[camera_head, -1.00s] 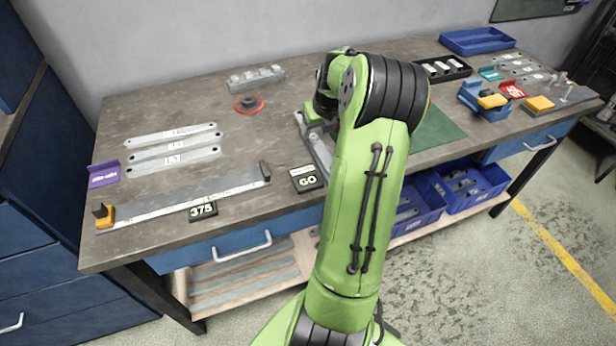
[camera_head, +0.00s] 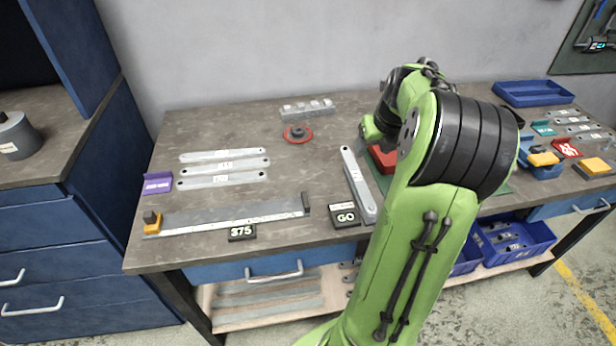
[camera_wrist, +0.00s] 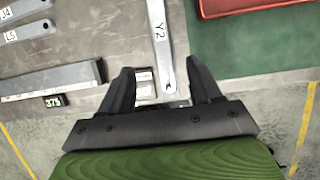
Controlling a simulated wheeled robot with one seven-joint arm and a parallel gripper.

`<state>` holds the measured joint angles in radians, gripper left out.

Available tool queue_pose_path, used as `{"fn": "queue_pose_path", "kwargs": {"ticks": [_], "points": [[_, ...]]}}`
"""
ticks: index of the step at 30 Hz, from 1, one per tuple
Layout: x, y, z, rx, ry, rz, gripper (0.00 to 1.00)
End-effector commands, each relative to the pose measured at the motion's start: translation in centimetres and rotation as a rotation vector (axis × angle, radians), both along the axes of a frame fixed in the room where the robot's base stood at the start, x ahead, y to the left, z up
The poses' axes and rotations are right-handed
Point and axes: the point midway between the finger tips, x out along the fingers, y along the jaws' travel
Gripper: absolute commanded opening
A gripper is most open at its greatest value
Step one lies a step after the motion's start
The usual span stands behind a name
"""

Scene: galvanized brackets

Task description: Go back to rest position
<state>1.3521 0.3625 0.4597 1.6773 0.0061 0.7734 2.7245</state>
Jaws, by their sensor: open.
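My gripper (camera_wrist: 160,85) shows in the wrist view with its two dark fingers spread apart and nothing between them that it holds. Below it on the bench lies a grey flat bracket (camera_wrist: 158,40) marked Y2, apart from the fingers. In the head view this bracket (camera_head: 358,186) lies slanted just left of my green arm, near the GO block (camera_head: 345,215). The gripper itself is hidden behind my arm in the head view.
Three labelled brackets (camera_head: 224,168) lie on the bench's left. A long gauge bar (camera_head: 230,218) with a 375 block (camera_head: 241,232) lies near the front edge.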

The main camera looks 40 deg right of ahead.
Motion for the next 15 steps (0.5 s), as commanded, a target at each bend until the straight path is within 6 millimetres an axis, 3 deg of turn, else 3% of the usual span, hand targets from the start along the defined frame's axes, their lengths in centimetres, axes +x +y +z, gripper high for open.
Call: {"fn": "queue_pose_path", "kwargs": {"ticks": [6, 8, 11, 15], "points": [[0.1, 0.1, 0.0, -0.002, 0.001, 0.005, 0.63], [0.5, 0.9, 0.4, -0.019, 0.015, 0.055, 0.63], [2.0, 5.2, 2.3, -0.122, 0.087, 0.336, 0.63], [2.9, 14.8, 5.8, -0.362, 0.241, 0.997, 0.63]]}}
